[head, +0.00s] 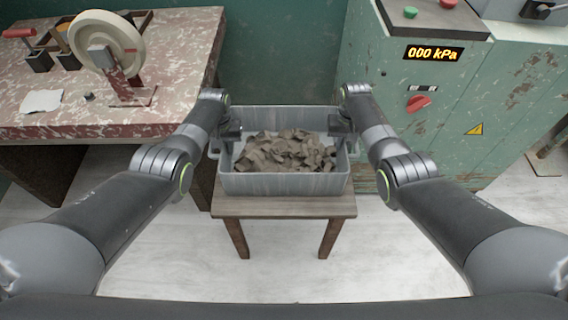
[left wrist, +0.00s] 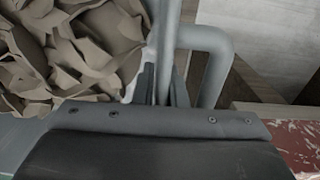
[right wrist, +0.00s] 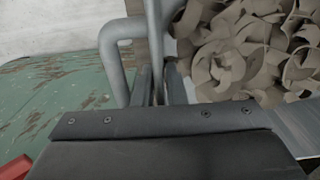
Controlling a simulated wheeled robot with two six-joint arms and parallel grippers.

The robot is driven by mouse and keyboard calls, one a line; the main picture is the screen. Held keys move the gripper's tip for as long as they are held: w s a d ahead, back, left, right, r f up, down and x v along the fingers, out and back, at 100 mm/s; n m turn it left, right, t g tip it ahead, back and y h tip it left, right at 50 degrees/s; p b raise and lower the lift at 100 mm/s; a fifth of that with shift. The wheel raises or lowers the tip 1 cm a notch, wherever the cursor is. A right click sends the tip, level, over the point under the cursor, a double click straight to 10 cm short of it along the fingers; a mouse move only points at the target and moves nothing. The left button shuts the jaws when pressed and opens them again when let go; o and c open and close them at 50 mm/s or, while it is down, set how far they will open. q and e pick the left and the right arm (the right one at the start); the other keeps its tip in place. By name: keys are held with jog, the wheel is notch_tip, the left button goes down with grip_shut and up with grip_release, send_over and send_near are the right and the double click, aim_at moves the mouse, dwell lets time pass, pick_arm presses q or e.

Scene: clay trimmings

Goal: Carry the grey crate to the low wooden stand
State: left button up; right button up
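The grey crate (head: 284,184), full of brown clay trimmings (head: 284,152), is level in the middle of the head view. It is over the low wooden stand (head: 284,207), whose front strip and two front legs show below it. I cannot tell whether the crate rests on the stand or is just above it. My left gripper (head: 232,131) is at the crate's left side and my right gripper (head: 341,127) at its right side. In both wrist views the fingers are closed around the crate's rim beside a tubular handle (left wrist: 215,65), (right wrist: 112,65). The fingertips are partly hidden.
A red-topped workbench (head: 160,125) with a wheel tool (head: 106,44) stands close on the left. A green machine cabinet (head: 440,110) with a red knob stands close on the right. The pale floor (head: 285,275) in front of the stand is clear.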

pick_arm(q)
jog(key=shift+o, duration=1.4)
jog(key=shift+r, duration=0.15)
pick_arm(e)
jog(key=shift+o, duration=1.4)
jog(key=shift+r, duration=0.1)
pick_arm(q)
jog(key=shift+r, duration=0.5)
notch_tip(320, 180, up, 10)
jog(key=shift+r, duration=0.45)
pick_arm(e)
notch_tip(320, 180, up, 12)
jog(key=shift+f, duration=0.1)
